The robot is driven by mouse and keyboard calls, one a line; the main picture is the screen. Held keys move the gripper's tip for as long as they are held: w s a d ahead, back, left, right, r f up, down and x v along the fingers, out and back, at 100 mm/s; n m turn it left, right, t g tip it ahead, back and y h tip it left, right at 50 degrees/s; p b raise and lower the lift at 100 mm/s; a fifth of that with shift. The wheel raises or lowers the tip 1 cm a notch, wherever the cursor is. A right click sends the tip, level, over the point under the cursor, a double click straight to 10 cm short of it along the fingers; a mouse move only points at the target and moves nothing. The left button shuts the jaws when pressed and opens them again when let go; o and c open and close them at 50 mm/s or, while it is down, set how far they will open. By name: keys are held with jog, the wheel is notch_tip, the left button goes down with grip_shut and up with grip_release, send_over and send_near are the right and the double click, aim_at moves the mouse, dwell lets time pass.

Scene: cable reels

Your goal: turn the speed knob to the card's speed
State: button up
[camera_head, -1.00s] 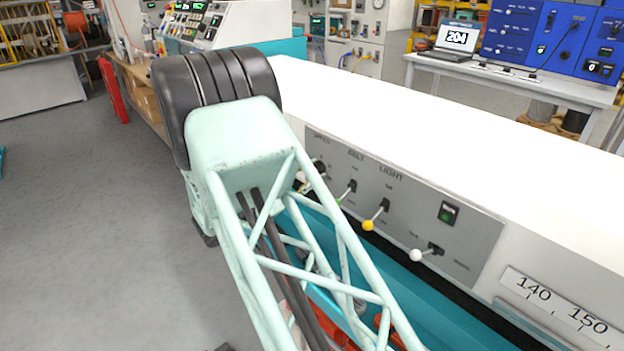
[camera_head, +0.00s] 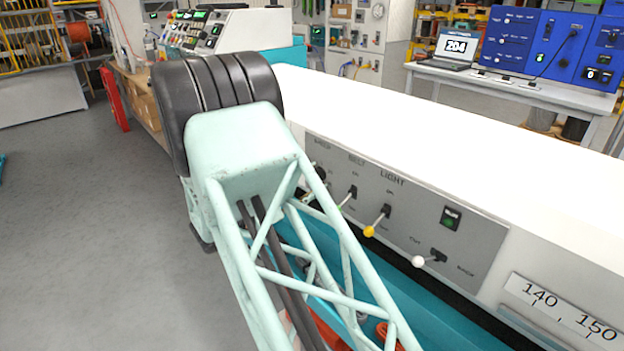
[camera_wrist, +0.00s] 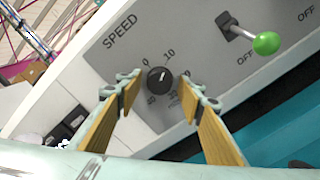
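The black speed knob (camera_wrist: 159,80) sits on the grey panel (camera_wrist: 200,40) under the word SPEED in the wrist view. It has a light mark on its face. Of its scale I read 0 and 10; other numbers are small or partly covered by a finger. My gripper (camera_wrist: 159,90) is open, with one wood-coloured finger on each side of the knob and gaps visible; I cannot tell the depth to the panel. I cannot make out a speed card.
A green-tipped lever (camera_wrist: 266,43) is right of the knob. A laptop (camera_head: 457,47) reading 204 stands on a table behind.

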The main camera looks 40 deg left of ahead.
jog(key=shift+s, duration=0.1)
dwell(0.3)
jog(key=s+a, duration=0.2)
jog(key=s, duration=0.9)
jog(key=shift+s+f, duration=0.2)
jog(key=shift+s, duration=0.15)
dwell(0.5)
